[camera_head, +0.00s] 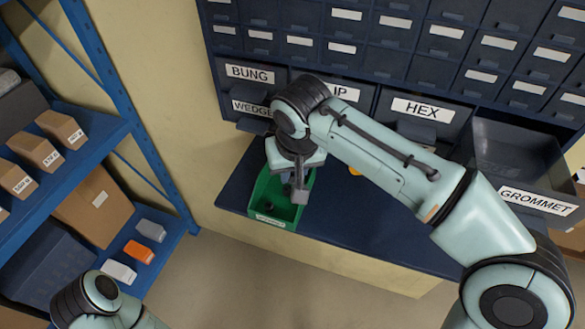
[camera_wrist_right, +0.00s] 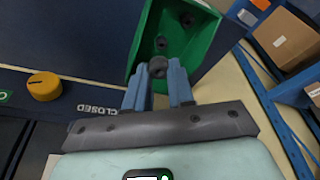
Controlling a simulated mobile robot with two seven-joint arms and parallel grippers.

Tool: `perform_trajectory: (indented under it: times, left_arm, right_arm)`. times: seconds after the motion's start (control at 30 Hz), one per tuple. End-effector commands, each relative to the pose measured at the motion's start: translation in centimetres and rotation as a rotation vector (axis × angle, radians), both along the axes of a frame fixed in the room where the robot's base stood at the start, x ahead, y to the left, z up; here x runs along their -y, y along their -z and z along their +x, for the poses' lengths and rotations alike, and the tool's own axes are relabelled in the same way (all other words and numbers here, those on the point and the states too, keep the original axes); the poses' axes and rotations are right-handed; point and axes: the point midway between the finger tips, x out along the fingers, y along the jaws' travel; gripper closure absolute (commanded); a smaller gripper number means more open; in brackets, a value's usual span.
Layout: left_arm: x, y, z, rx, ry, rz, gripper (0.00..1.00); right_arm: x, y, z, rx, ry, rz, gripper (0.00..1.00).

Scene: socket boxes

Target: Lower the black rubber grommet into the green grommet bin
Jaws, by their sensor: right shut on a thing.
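The green bin (camera_head: 265,215) stands on the dark blue worktop in the head view, and its open inside also shows in the right wrist view (camera_wrist_right: 206,50). My right gripper (camera_head: 299,195) is over the bin, pointing down. In the wrist view, my right gripper (camera_wrist_right: 158,72) is shut on a black rubber grommet (camera_wrist_right: 158,66) at its fingertips, in front of the bin's opening. The gap between the held grommet and the bin floor cannot be told. My left gripper is out of view.
A wall of labelled drawers stands behind the worktop (camera_head: 330,222). The GROMMET drawer (camera_head: 515,165) is pulled out at the right. A yellow round knob (camera_wrist_right: 43,86) is by the CLOSED label. A blue shelf (camera_head: 95,145) with boxes stands at the left.

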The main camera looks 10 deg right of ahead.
Motion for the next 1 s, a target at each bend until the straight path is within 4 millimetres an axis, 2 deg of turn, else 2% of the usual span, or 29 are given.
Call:
perform_trajectory:
  times: [1.0]
  left_arm:
    - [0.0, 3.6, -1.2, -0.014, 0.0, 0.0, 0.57]
  right_arm:
    - [0.0, 5.2, 0.0, -0.001, 0.001, -0.001, 1.0]
